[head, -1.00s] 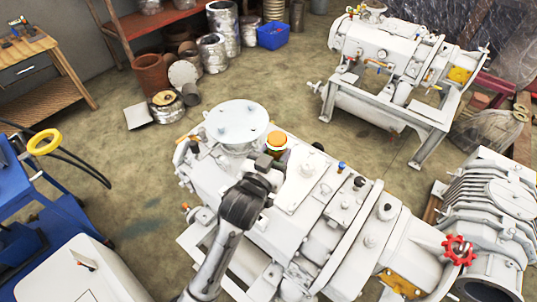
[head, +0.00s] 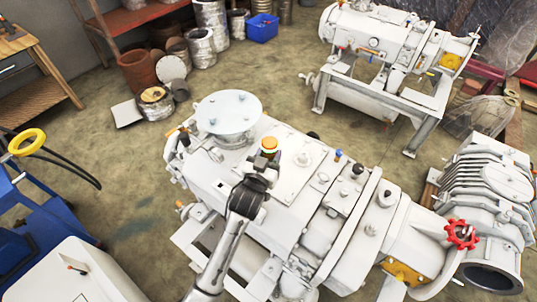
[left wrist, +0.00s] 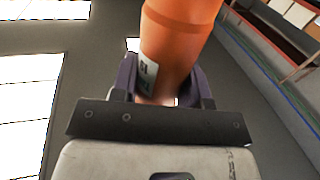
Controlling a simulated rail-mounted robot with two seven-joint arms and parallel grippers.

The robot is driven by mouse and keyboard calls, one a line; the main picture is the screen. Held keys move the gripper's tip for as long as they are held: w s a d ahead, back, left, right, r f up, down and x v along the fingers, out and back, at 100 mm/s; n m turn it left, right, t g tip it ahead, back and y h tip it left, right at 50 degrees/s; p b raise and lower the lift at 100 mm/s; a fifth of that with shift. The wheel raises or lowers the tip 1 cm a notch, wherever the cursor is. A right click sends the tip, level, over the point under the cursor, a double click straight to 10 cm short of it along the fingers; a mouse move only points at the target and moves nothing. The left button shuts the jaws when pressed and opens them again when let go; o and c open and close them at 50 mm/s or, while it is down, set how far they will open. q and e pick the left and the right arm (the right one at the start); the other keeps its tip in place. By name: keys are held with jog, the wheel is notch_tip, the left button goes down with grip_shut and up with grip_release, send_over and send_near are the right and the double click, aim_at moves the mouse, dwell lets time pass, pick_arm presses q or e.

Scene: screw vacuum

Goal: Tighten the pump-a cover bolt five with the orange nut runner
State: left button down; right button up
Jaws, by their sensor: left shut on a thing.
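A large white pump assembly (head: 290,205) fills the middle of the head view. A round cover (head: 228,112) with a few bolt heads stands at its far left end. I see no label naming pump-a and cannot tell which bolt is five. My left gripper (head: 262,170) is over the pump, nearer to me than the round cover. It is shut on the orange nut runner, whose orange top (head: 269,146) shows in the head view. In the left wrist view, dark fingers clasp the orange nut runner (left wrist: 178,45), which has a label. Its lower end is hidden. My right gripper is out of view.
A red handwheel (head: 461,235) and a finned white unit (head: 490,185) stand at the right. A second white pump (head: 390,50) stands on a frame behind. Blue equipment (head: 40,210) is at the left. Open floor (head: 130,185) lies between it and the pump.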

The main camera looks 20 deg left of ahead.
pick_arm(q)
jog(key=shift+r, duration=0.1)
jog(key=shift+r+p, duration=0.1)
jog(key=shift+p, duration=0.4)
jog(key=shift+f+b, duration=1.3)
jog(key=shift+f, duration=1.55)
jog(key=shift+b, duration=0.3)
jog(key=shift+p, duration=0.3)
